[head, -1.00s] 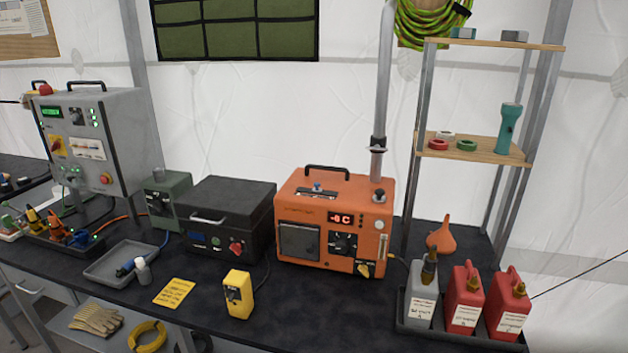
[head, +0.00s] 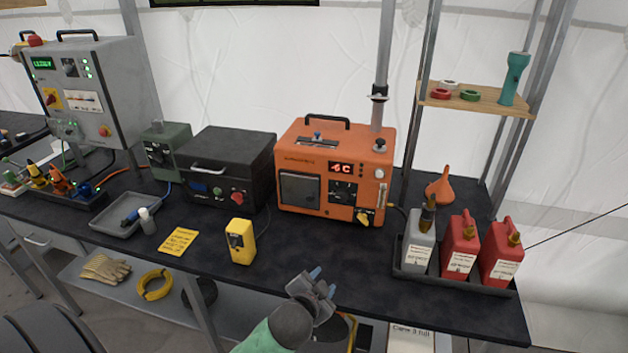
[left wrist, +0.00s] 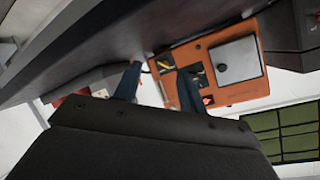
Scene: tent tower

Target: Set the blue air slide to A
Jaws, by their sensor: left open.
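The orange heater (head: 305,193) stands on the dark bench, with a lit display and a grey door on its front. The blue air slide (head: 317,135) is a small blue knob in a slot plate on its top, nearer the left side. The slot's letters are too small to read. My left gripper (head: 322,281) is open and empty, low at the bench's front edge, in front of and below the heater. In the left wrist view, the open fingers (left wrist: 158,70) point toward the heater (left wrist: 222,72), which appears upside down; the slide cannot be made out there. My right gripper is not in view.
A metal flue pipe (head: 382,60) rises behind the heater's right side. A black case (head: 228,160) stands left of it, a yellow box (head: 241,242) in front left. Red and grey cans stand in a tray (head: 408,272) at right. Bench before the heater is clear.

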